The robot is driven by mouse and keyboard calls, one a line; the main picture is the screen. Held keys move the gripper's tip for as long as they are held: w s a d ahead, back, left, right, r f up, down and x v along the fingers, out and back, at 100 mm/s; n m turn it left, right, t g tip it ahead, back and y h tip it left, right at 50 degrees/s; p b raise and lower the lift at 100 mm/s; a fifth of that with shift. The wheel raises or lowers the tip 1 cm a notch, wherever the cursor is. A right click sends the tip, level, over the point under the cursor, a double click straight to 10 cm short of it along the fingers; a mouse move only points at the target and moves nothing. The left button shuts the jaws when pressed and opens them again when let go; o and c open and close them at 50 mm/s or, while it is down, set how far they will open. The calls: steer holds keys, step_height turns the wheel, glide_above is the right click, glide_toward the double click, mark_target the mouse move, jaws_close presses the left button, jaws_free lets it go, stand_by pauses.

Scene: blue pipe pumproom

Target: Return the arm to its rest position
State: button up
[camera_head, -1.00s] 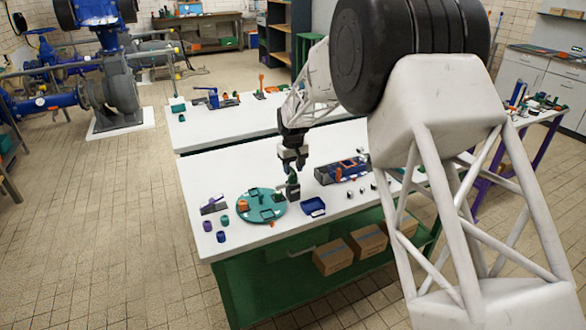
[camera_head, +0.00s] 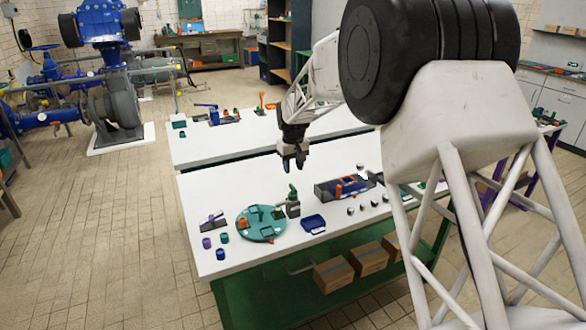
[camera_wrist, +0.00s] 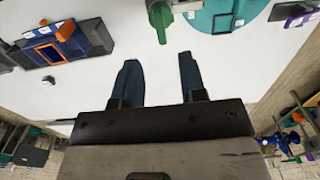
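My gripper (camera_head: 293,165) is raised above the white table, behind the green-topped grey piece in the head view. In the wrist view the two dark fingers of my gripper (camera_wrist: 160,80) are spread apart with only white table between them. The gripper is open and empty. My arm crosses the right of the head view and hides part of the table there.
The white table (camera_head: 350,230) carries a teal round plate (camera_head: 262,236), a green-topped grey piece (camera_head: 292,203), a blue tray (camera_head: 313,223), a dark fixture (camera_head: 340,187) and several small pieces. A second white table (camera_head: 235,138) stands behind. Cardboard boxes (camera_head: 334,273) sit underneath.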

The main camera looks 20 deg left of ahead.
stand_by(0.3)
steer(key=s+d+r+m, duration=0.2)
steer(key=s+d+r, duration=0.35)
steer(key=d, duration=0.55)
steer(key=s+d+r+m+t, duration=0.1)
steer(key=s+d+r, duration=0.5)
steer(key=d, duration=0.4)
steer(key=s+d+r+m, duration=0.2)
steer(key=s+d+r, duration=0.4)
steer(key=d, duration=0.5)
steer(key=s+d+f+m, duration=0.1)
steer(key=s+d, duration=0.4)
steer(key=s, duration=0.5)
steer(key=s+d+f+m+t, duration=0.1)
steer(key=s+d+f, duration=0.1)
steer(key=s+d, duration=0.4)
steer(key=s+d+f+m, duration=0.2)
steer(key=s+d, duration=0.4)
steer(key=s, duration=1)
steer(key=shift+d+f+t, duration=0.25)
steer(key=shift+t, duration=0.05)
steer(key=shift+w, duration=0.1)
